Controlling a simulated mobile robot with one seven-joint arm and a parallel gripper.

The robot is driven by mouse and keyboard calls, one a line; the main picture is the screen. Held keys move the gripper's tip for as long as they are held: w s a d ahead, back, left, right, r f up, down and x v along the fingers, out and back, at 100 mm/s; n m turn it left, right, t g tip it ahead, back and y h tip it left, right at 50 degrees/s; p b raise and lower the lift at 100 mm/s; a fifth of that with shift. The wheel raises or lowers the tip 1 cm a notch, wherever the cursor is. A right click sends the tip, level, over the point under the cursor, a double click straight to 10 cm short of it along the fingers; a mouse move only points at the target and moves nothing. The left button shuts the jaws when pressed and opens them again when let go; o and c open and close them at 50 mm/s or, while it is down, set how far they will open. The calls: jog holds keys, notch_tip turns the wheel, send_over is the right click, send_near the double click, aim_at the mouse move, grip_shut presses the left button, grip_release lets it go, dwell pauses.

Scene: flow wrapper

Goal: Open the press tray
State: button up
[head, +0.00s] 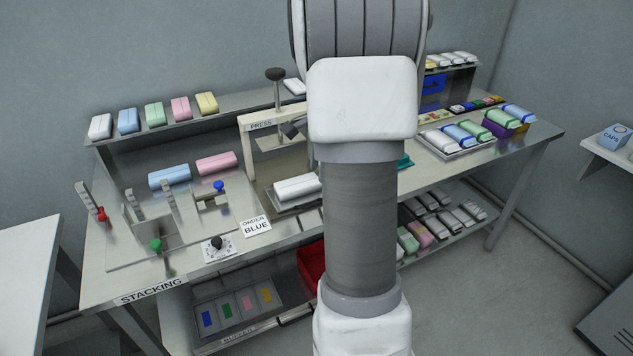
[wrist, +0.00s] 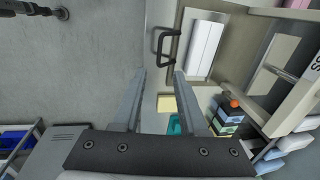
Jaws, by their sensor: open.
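The press (head: 262,124) stands on the bench, partly hidden behind my arm. Its tray (head: 283,207) sits low at the press with a white pack (head: 297,187) on it. In the wrist view the tray (wrist: 186,38) carries the same white pack (wrist: 203,48), and a dark bar handle (wrist: 163,47) stands at its front edge. My gripper (wrist: 160,73) is open and empty. Its fingertips appear just short of the handle, one to either side of its near end; I cannot tell the depth gap. In the head view my arm hides the gripper.
The stacking fixture with its red, green and blue knobs (head: 219,186) is left of the press. A tray of packs (head: 460,138) lies to the right. A red bin (head: 311,263) is below the bench. The floor (wrist: 90,80) in front is clear.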

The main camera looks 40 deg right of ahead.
jog(key=r, duration=0.3)
jog(key=s+r, duration=0.1)
jog(key=r, duration=0.1)
jog(key=shift+a+r+p, duration=0.1)
jog(key=shift+r+p, duration=0.2)
jog(key=s+a+r+n+t+p, duration=0.1)
jog(key=s+a+r+n, duration=0.1)
jog(key=a+r+n, duration=0.6)
jog(key=s+a+r+n+t+p, duration=0.15)
jog(key=a+n, duration=0.35)
jog(key=a, duration=0.6)
jog(key=s+a+n+t, duration=0.1)
jog(key=s+a+n, duration=0.6)
jog(key=s, duration=0.6)
jog(key=shift+a+f+n, duration=0.2)
jog(key=shift+a+n, duration=0.1)
jog(key=shift+a, duration=0.9)
jog(key=shift+s+d, duration=0.1)
jog(key=shift+s, duration=0.05)
